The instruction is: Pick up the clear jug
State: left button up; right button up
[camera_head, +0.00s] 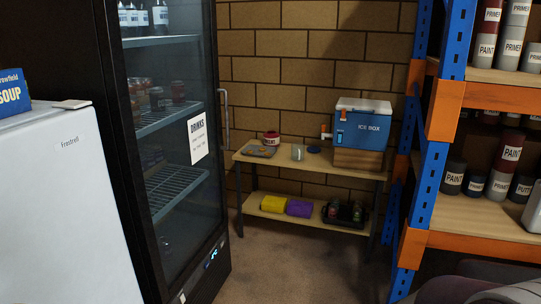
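A small pale greenish, see-through vessel (298,152) stands on the top of the wooden table (345,171) by the brick wall. It looks like the clear jug, but it is too small to make out a handle or spout. It stands left of the blue and white ice box (362,128), apart from it. Neither of my grippers is in view. Rounded grey shapes at the bottom right edge may be part of my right arm, but no fingers show there.
A red tin (271,138) and a flat mat or tray (259,151) lie left of the vessel. A glass-door drinks fridge (215,210) stands left, a blue and orange rack (445,125) right. The floor (290,265) between them is clear.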

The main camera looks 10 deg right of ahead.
aim_at(298, 149)
jog(key=i+l+z, duration=0.15)
jog(key=i+z, duration=0.15)
jog(key=i, duration=0.35)
jog(key=i+z, duration=0.35)
jog(key=i, duration=0.3)
